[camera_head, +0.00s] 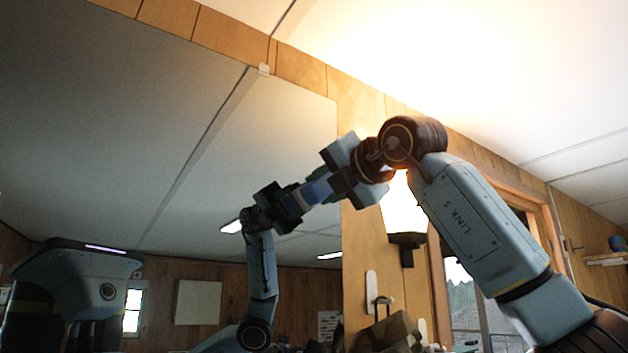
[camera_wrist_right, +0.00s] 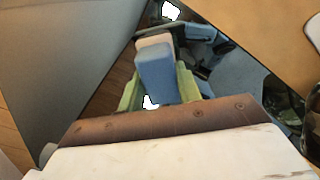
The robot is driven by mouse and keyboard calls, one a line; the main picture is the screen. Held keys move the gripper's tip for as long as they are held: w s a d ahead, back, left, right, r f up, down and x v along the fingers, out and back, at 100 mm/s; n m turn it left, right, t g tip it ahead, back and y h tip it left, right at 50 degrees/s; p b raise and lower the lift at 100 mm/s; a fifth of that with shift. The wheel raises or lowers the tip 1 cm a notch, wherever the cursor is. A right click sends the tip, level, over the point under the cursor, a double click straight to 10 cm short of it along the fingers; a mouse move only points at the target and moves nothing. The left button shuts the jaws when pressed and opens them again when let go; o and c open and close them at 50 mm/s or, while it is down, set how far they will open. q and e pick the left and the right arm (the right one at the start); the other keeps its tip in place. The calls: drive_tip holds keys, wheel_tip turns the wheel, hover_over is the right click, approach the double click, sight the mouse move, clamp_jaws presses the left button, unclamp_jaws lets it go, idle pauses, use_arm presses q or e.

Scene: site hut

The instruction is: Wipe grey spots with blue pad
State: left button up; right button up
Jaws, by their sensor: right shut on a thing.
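A large mirror (camera_head: 90,110) fills the left of the head view and reflects the hut and my own body. My right gripper (camera_head: 322,187) is raised in front of the mirror near its right edge, shut on the blue pad (camera_head: 317,191). I cannot make out any grey spots. My left gripper does not show directly.
A lit wall lamp (camera_head: 405,218) is just right of my right gripper, behind the forearm. A brown bulky object (camera_head: 386,334) is below it. A door or window frame (camera_head: 440,290) and a small shelf (camera_head: 606,259) are at the right.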

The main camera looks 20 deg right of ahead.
drive_tip(key=shift+s+a+b, duration=0.25)
drive_tip(key=shift+a+b, duration=0.05)
drive_tip(key=shift+a, duration=0.55)
drive_tip(key=shift+s+a+b, duration=0.2)
drive_tip(key=shift+s+a, duration=0.25)
drive_tip(key=shift+a, duration=1)
drive_tip(key=shift+s+a+b, duration=0.25)
drive_tip(key=shift+s+a, duration=0.25)
drive_tip(key=shift+a, duration=0.95)
drive_tip(key=shift+s+a+b, duration=0.2)
drive_tip(key=shift+s+a, duration=0.25)
drive_tip(key=shift+a, duration=1)
drive_tip(key=shift+s+a, duration=0.45)
drive_tip(key=shift+a, duration=0.85)
drive_tip(key=shift+s+a, duration=0.4)
drive_tip(key=shift+a, duration=0.95)
drive_tip(key=shift+s+a, duration=0.45)
drive_tip(key=shift+a, duration=0.85)
drive_tip(key=b+v, duration=0.4)
drive_tip(key=v, duration=0.2)
